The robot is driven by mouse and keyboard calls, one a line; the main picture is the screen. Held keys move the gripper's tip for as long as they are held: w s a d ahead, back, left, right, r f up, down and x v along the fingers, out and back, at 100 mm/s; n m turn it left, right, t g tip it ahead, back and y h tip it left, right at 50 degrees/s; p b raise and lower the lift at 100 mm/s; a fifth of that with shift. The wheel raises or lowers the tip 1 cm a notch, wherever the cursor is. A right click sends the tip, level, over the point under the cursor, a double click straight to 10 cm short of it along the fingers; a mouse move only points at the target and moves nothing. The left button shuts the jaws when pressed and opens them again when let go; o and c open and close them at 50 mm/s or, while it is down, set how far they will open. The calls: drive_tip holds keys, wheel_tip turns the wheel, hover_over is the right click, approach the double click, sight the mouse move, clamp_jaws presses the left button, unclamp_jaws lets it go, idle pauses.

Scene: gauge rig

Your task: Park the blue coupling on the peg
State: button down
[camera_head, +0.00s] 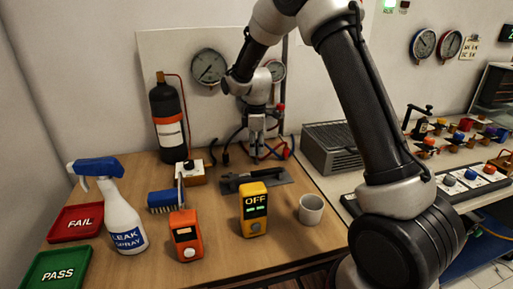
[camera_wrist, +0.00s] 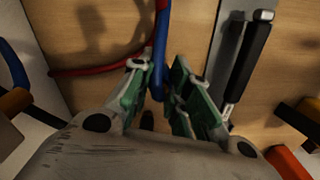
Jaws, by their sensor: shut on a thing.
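My gripper (camera_head: 257,132) points down at the back of the wooden bench, in front of the wall gauges. In the wrist view its green-padded fingers (camera_wrist: 158,74) are closed around the end of a blue hose. The blue coupling (camera_wrist: 158,86) shows there as a blue piece between the pads, its lower part partly hidden by the fingers. The blue hose runs up out of the wrist view. In the head view the coupling is too small and covered to make out. I cannot clearly identify the peg in either view.
A red hose (camera_wrist: 95,70) curves beside the fingers. A dark-handled tool on a grey plate (camera_head: 255,180) lies in front of my gripper. A black cylinder (camera_head: 168,118) stands left. A yellow meter (camera_head: 253,210), orange meter (camera_head: 186,236) and grey cup (camera_head: 311,209) stand nearer.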

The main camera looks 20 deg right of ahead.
drive_tip(key=shift+f, duration=0.3)
drive_tip(key=shift+f, duration=0.7)
drive_tip(key=shift+f, duration=0.25)
drive_tip(key=c, duration=0.9)
unclamp_jaws()
drive_tip(key=shift+c, duration=0.2)
wheel_tip(320, 180, up, 12)
drive_tip(key=shift+r, duration=0.1)
